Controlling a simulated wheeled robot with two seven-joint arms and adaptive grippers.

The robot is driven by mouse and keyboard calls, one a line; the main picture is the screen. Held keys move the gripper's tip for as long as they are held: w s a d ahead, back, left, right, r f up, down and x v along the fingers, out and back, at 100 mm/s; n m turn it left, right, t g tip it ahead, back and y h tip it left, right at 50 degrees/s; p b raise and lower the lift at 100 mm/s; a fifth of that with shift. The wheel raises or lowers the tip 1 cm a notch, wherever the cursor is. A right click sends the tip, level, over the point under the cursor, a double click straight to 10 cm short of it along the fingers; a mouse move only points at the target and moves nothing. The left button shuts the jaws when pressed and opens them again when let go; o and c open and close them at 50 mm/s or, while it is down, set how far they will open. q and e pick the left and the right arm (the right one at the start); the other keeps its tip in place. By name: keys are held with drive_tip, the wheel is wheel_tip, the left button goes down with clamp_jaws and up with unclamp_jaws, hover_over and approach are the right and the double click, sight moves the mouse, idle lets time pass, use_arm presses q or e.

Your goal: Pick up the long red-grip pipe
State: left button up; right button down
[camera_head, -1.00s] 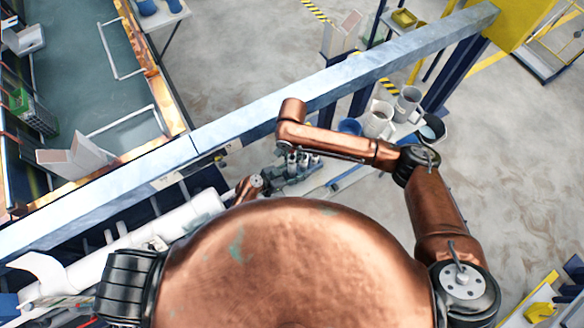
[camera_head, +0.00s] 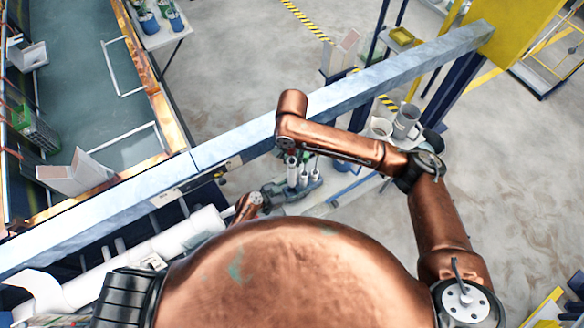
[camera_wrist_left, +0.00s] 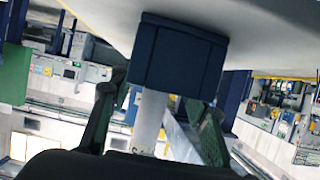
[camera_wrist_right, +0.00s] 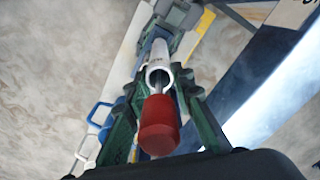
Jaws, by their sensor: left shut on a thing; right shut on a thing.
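In the right wrist view, a red grip (camera_wrist_right: 159,125) is on a thin rod between the green fingers of my right gripper (camera_wrist_right: 160,88), which is shut on this red-grip pipe. The rod runs toward the open mouth of a pale tube (camera_wrist_right: 158,72) just beyond; its far end is hidden. In the left wrist view, my left gripper (camera_wrist_left: 157,108) is shut on a pale rod (camera_wrist_left: 149,120) with a dark blue block (camera_wrist_left: 178,58) on top. In the head view, both grippers are small and partly hidden by my arms, near several upright pale tubes.
A long pale beam (camera_head: 225,140) crosses the head view in front of my arms. Grey mugs (camera_head: 405,120) stand on a stand to the right. A conveyor (camera_head: 75,100) lies at left.

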wheel_tip(320, 180, up, 18)
drive_tip(key=shift+f, duration=0.15)
use_arm(q)
drive_tip(key=o, duration=1.3)
drive_tip(key=v, duration=1.2)
